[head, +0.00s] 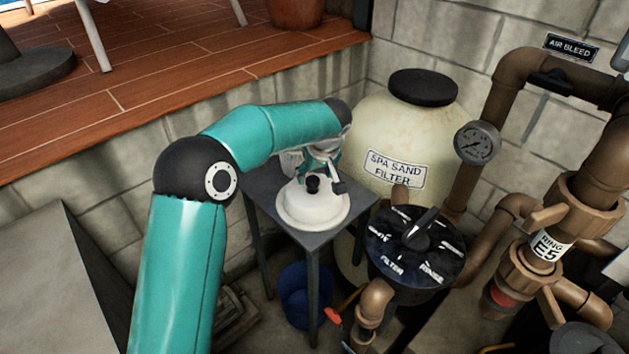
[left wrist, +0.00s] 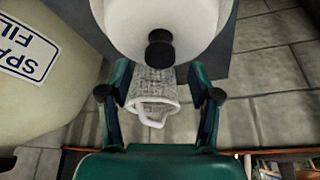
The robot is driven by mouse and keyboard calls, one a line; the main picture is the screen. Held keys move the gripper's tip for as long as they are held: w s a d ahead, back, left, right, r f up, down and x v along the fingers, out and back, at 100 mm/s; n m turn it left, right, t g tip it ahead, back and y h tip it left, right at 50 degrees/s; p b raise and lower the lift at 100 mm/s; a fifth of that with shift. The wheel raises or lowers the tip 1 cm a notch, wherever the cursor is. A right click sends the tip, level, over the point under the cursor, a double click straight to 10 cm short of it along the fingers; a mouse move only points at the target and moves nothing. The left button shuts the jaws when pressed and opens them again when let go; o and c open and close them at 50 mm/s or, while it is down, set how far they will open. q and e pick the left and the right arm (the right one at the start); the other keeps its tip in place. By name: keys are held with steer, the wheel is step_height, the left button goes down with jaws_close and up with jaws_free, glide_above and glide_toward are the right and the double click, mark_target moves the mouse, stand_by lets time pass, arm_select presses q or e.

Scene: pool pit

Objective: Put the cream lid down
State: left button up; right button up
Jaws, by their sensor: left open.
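The cream lid (head: 312,212) is a shallow dome with a black knob (head: 312,184). It appears to rest on the small grey table (head: 262,185), knob up. My left gripper (head: 325,178) is open close by the knob, on the lid's back side. In the left wrist view the lid (left wrist: 125,15) fills the top centre. Its knob (left wrist: 160,50) lies just beyond my open fingertips (left wrist: 159,68), with no finger closed on it. My right gripper is in neither view.
A grey mesh basket with a white rim (left wrist: 152,90) shows between my fingers, behind the lid. The spa sand filter (head: 370,135) and a black dial valve (head: 415,245) stand to the right. A blue bucket (head: 300,295) sits below the table.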

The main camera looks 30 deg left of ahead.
arm_select(q)
steer(key=v, duration=0.7)
steer(key=shift+r, duration=0.25)
steer(key=shift+s+d, duration=0.1)
steer(key=shift+d, duration=0.05)
